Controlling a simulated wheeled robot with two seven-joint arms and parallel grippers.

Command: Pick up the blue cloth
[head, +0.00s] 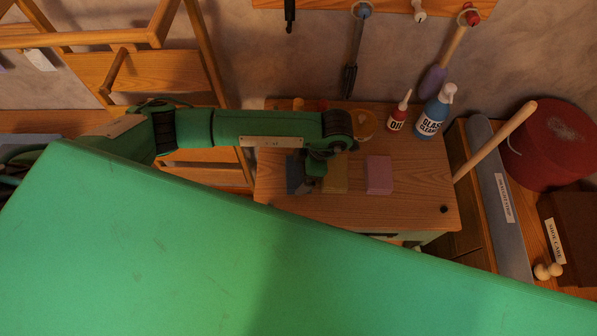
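The blue cloth (294,178) is a dark blue-grey piece at the left of a row of cloths on the small wooden table (415,200). A yellow cloth (336,176) lies right of it, and a pink cloth (379,175) lies further right. My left arm reaches in from the left, and its gripper (309,180) points down over the blue cloth and the gap beside the yellow one. The gripper covers part of the blue cloth. Its fingers are dark and small, so I cannot tell whether they are open or touch the cloth. My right gripper is out of view.
A red-labelled oil bottle (397,115) and a blue glass cleaner bottle (433,115) stand at the table's back right. An orange-rimmed container (365,125) stands behind my wrist. Tools hang on the wall above. A wooden handle (495,140) leans at the right. The table's front right is mostly clear.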

